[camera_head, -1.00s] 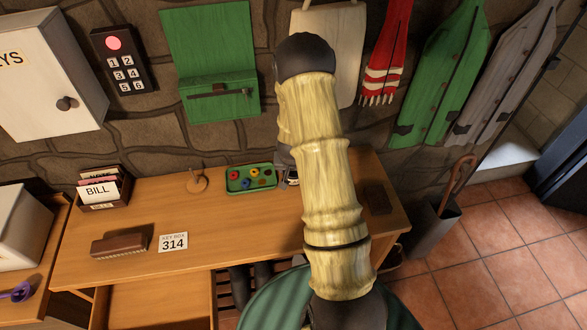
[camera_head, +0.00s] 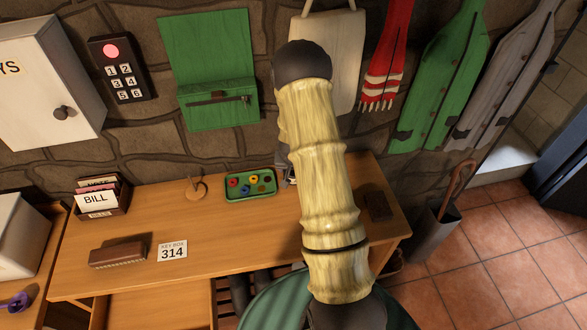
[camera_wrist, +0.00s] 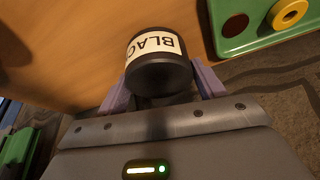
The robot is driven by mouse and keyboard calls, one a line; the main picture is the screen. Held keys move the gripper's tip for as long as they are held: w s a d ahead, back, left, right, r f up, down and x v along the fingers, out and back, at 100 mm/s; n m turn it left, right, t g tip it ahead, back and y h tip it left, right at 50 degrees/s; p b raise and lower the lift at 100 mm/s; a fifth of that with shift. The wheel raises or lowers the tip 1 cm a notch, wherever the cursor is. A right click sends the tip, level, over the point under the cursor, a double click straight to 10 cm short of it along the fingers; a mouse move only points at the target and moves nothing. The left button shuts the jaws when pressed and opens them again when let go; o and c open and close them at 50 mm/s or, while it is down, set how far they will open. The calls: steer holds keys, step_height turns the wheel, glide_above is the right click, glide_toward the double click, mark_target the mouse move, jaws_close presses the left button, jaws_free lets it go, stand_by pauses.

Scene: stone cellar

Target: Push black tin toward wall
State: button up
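The black tin (camera_wrist: 158,75) shows in the wrist view, dark, with a white label on which "BLAC" can be read. It sits between the two pale purple fingers of my gripper (camera_wrist: 162,88), which flank it closely on both sides. I cannot tell whether the fingers press on it or leave a small gap. In the head view my arm hides most of the gripper, and I cannot make out the tin there. The stone wall (camera_head: 145,150) stands behind the wooden desk (camera_head: 230,222).
A green tray (camera_head: 233,195) with small coloured rings is beside the tin; it also shows in the wrist view (camera_wrist: 240,47).

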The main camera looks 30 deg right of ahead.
steer(key=o, duration=0.4)
steer(key=shift+c, duration=0.2)
steer(key=v, duration=1.7)
steer(key=shift+r, duration=0.25)
steer(key=s+a+r+n+y, duration=0.1)
steer(key=s+a+r+n, duration=0.1)
steer(key=s+a, duration=0.4)
steer(key=s+a+r+n+g+y, duration=0.1)
steer(key=s+a+r+n, duration=0.2)
steer(key=s+a, duration=0.4)
steer(key=shift+s+a+n, duration=0.25)
steer(key=shift+s+n, duration=0.35)
steer(key=shift+s, duration=0.3)
